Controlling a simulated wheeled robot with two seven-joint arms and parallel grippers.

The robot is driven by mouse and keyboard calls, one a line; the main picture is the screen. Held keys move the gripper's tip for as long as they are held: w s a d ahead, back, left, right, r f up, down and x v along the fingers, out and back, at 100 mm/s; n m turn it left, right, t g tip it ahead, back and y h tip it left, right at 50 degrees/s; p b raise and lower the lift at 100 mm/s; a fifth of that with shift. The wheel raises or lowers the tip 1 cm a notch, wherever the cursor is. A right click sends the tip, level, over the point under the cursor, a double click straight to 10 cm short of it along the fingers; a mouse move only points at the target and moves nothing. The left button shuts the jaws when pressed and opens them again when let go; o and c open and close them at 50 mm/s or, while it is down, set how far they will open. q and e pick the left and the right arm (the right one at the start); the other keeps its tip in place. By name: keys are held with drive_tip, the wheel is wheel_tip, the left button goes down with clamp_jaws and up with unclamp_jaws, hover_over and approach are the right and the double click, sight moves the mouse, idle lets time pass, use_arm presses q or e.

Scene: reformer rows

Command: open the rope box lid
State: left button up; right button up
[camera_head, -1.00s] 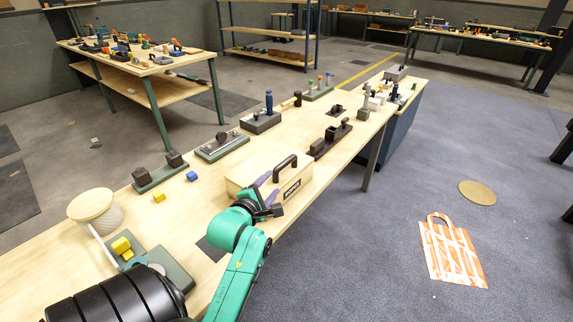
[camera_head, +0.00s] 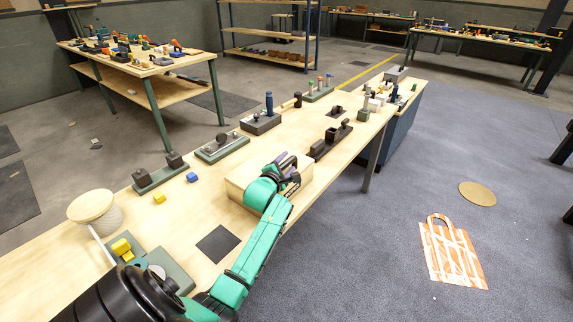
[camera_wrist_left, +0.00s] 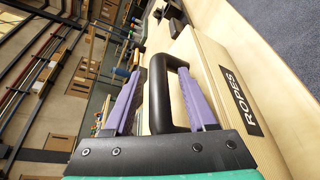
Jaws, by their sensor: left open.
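The light wooden rope box (camera_head: 238,189) stands on the long workbench, largely covered by my left arm in the head view. In the left wrist view its side (camera_wrist_left: 235,75) carries a dark "ROPES" label (camera_wrist_left: 240,100). A black arched handle (camera_wrist_left: 158,90) stands on its top; the lid looks closed. My left gripper (camera_head: 287,163), with purple fingers, is at the handle. In the left wrist view the open fingers (camera_wrist_left: 160,85) stand on either side of the handle, with gaps visible. My right gripper is not in view.
Beyond the box on the bench (camera_head: 75,238) are a dark block fixture (camera_head: 330,140), a blue-handled fixture (camera_head: 262,120) and a green-based plate (camera_head: 222,147). A white spool (camera_head: 95,210) stands at the left. A dark square mat (camera_head: 217,243) lies on bare bench.

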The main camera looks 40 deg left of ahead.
use_arm(q)
clamp_jaws()
drive_tip(key=shift+f, duration=0.1)
idle(1.2)
